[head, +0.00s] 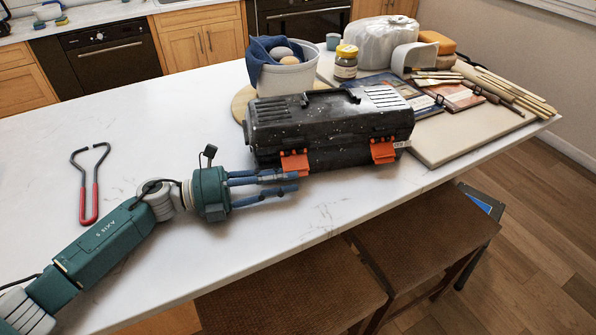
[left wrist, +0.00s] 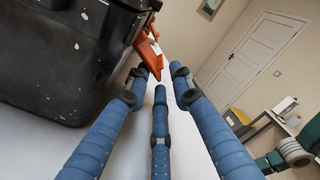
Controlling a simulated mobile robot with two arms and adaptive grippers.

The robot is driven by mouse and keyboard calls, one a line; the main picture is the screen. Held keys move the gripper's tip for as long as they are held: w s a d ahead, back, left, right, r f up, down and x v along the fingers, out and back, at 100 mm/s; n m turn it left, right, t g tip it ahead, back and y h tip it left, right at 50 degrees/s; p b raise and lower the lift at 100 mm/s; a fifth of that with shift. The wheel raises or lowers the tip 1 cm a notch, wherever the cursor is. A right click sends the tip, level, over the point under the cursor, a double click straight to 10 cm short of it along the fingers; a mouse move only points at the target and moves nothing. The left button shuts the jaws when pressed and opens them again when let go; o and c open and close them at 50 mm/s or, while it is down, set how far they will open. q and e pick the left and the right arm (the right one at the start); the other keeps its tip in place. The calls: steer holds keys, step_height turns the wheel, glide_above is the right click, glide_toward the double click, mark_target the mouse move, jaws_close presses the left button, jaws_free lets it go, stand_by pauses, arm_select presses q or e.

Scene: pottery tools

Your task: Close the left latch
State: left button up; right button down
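A black, white-speckled toolbox (head: 330,125) with its lid down stands on the white counter. Its left latch (head: 295,163) is orange and sits on the front face; in the left wrist view the orange latch (left wrist: 148,52) sticks out from the box at an angle. The orange right latch (head: 383,151) is on the same face. My left gripper (head: 292,182) has blue fingers spread apart, with nothing between them. Its fingertips are close to the left latch; I cannot tell whether they touch it. My right gripper is not in view.
Red-handled wire tool (head: 89,190) lies at left on the counter. Behind the toolbox are a white bucket (head: 285,80) with a blue cloth and a jar (head: 346,66). A board (head: 450,145) with books and wooden tools is at right. Stools (head: 290,290) stand below the front edge.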

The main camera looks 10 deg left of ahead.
arm_select(q)
steer(key=shift+p+x, duration=0.3)
steer(key=shift+x, duration=1.35)
steer(key=shift+w, duration=0.1)
jaws_close()
